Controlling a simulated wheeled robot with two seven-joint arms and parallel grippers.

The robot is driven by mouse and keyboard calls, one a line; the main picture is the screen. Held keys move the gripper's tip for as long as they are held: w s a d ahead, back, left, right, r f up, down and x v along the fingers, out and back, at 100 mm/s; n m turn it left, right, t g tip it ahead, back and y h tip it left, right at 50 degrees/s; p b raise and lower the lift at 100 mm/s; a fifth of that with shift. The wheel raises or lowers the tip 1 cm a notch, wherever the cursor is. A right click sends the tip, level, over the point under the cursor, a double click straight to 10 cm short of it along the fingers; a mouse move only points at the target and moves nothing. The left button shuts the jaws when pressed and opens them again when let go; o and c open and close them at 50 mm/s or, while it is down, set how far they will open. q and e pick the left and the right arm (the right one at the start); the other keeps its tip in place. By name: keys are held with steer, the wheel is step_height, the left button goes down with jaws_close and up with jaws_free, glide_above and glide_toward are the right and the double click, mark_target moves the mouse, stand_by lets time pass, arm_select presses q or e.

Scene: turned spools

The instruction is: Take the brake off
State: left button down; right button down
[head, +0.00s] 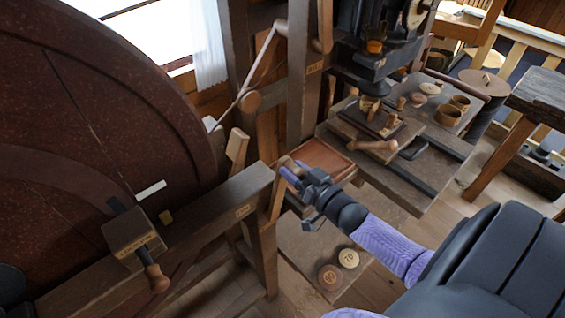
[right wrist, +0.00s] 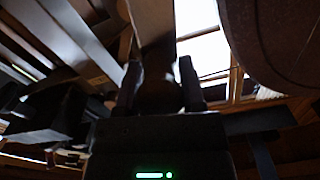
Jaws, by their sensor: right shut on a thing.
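My right gripper (head: 290,172) is shut on a wooden lever (head: 277,192) that stands at the end of a labelled timber beam (head: 243,210). In the right wrist view, the lever (right wrist: 154,35) rises between the two dark fingers of the right gripper (right wrist: 160,88); its gripped part is in shadow. A large dark red wheel (head: 90,110) fills the left of the head view. A labelled wooden block (head: 128,232) with a turned handle (head: 155,277) sits at the wheel's face. I cannot tell which part is the brake itself. My left gripper is not in view.
A bench (head: 440,165) with turned wooden pieces and a press (head: 375,55) stands behind my right gripper. An open reddish tray (head: 325,158) is close behind it. Two round discs, one pale (head: 348,258) and one brown (head: 330,277), lie on a low shelf below my forearm.

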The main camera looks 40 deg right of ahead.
steer(key=shift+w+d+f+m+b, duration=0.1)
steer(key=shift+d+f+m+b, duration=0.2)
steer(key=shift+d, duration=0.3)
steer(key=shift+d+f+m+b, duration=0.1)
steer(key=shift+d+m+b, duration=0.1)
steer(key=shift+d+m, duration=0.3)
steer(key=shift+d, duration=0.1)
steer(key=shift+c, duration=2.2)
jaws_free()
steer(key=shift+o, duration=1.2)
steer(key=shift+d, duration=0.15)
steer(key=shift+s, duration=0.2)
steer(key=s+p, duration=0.1)
steer(key=s, duration=0.8)
steer(key=shift+s+d, duration=0.3)
